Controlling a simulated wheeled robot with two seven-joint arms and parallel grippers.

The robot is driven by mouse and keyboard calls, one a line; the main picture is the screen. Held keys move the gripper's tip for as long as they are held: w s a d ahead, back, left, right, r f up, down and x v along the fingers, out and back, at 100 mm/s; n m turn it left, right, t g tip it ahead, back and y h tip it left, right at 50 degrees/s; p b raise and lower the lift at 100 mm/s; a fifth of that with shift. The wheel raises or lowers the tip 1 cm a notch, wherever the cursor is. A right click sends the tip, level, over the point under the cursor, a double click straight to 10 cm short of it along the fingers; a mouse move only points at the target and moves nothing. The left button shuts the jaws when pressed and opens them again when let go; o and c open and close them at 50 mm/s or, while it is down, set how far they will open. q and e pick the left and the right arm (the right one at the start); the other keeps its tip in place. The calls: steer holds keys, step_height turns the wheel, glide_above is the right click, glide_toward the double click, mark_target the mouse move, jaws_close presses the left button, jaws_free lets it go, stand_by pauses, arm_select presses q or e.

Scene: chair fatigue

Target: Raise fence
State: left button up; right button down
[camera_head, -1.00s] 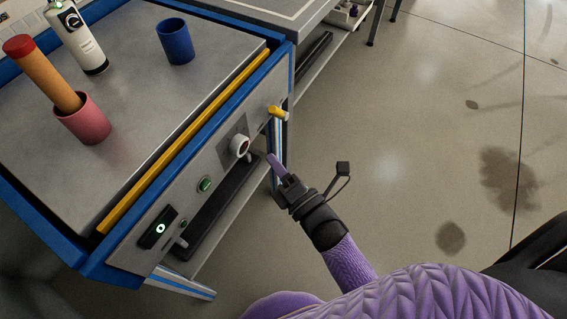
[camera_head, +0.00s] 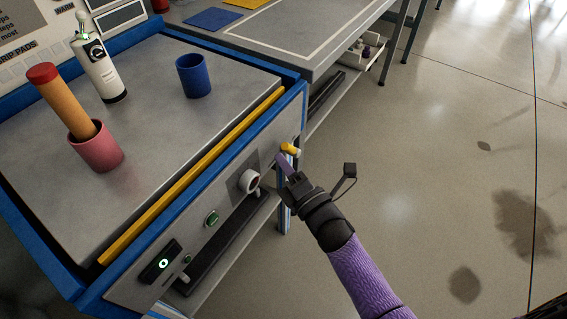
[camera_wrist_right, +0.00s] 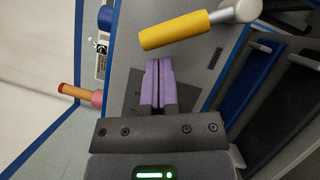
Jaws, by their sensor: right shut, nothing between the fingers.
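A yellow lever handle (camera_head: 289,148) sticks out at the right end of the workstation's grey front panel. In the right wrist view the handle (camera_wrist_right: 175,30) is a yellow cylinder on a pale metal arm, just beyond the fingertips. A long yellow strip (camera_head: 190,180), possibly the fence, lies low along the front edge of the tabletop. My right gripper (camera_head: 282,160) is shut and empty, its purple fingers pointing up close by the handle. In the wrist view the fingers (camera_wrist_right: 159,68) are pressed together, with a small gap to the handle. My left gripper is not in view.
Open floor lies right.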

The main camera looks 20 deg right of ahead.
mark_target(292, 115)
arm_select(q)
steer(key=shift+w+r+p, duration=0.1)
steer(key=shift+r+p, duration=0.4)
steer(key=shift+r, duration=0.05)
arm_select(e)
steer(key=shift+w+d+r+m, duration=0.1)
steer(key=shift+r+m, duration=0.25)
steer(key=shift+m, duration=0.05)
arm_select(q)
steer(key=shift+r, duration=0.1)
